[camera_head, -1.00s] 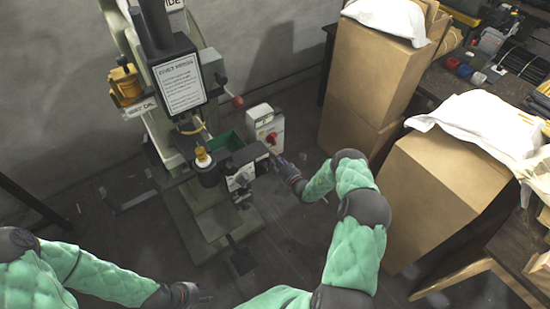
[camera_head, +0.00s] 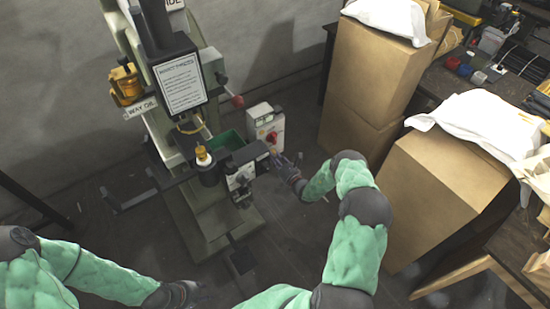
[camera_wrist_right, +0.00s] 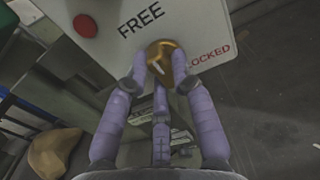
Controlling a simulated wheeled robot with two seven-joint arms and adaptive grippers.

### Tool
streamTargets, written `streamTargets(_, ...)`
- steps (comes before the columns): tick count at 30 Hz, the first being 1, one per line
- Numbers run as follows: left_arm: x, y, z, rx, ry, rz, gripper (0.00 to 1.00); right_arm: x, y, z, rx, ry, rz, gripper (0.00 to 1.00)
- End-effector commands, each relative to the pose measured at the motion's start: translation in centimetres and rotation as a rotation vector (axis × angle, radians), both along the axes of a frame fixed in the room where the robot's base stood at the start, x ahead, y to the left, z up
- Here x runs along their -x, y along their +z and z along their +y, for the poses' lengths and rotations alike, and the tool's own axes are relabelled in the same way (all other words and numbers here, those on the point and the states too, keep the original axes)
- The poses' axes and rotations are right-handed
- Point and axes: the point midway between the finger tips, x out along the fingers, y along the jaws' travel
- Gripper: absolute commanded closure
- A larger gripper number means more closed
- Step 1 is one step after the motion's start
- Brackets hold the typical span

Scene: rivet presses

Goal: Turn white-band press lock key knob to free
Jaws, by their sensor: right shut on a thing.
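A brass lock key knob (camera_wrist_right: 168,62) with a short white mark sits on a pale panel (camera_wrist_right: 110,25) in the right wrist view. The panel reads FREE to the knob's upper left and LOCKED to its right. My right gripper (camera_wrist_right: 161,75) has its fingers closed around the knob. In the head view my right gripper (camera_head: 281,161) is at the right side of the press's front box (camera_head: 243,168); the knob is too small to make out well there. My left gripper (camera_head: 192,293) is low, away from the press (camera_head: 215,215), with its fingers unclear.
A grey control box (camera_head: 264,122) with a red switch stands just behind the right gripper. A red ball-ended lever (camera_head: 237,101) sticks out of the press. Cardboard boxes (camera_head: 435,195) stand to the right of my right arm. Open floor lies between them and the press.

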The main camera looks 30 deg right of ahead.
Motion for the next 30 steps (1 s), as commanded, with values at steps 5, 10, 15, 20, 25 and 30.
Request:
streamTargets(5,0.0,0.0,0.0,0.000,0.000,0.000,0.60,0.0,-0.1,0.0,0.000,0.000,0.003,1.00)
streamTargets(10,0.0,0.0,0.0,0.000,0.000,0.000,0.60,0.0,-0.1,0.0,-0.001,0.000,0.002,0.51)
streamTargets(15,0.0,0.0,0.0,0.000,0.000,0.000,0.60,0.0,-0.1,0.0,-0.001,0.000,0.001,0.51)
streamTargets(20,0.0,0.0,0.0,0.000,0.000,0.000,0.60,0.4,0.0,0.0,-0.001,-0.001,0.001,0.51)
streamTargets(25,0.0,0.0,0.0,0.000,0.000,0.000,0.60,2.4,-0.1,-0.3,-0.003,-0.003,0.003,0.51)
streamTargets(30,0.0,0.0,0.0,0.000,0.000,0.000,0.60,5.8,-0.1,-0.6,-0.003,-0.004,0.003,0.51)
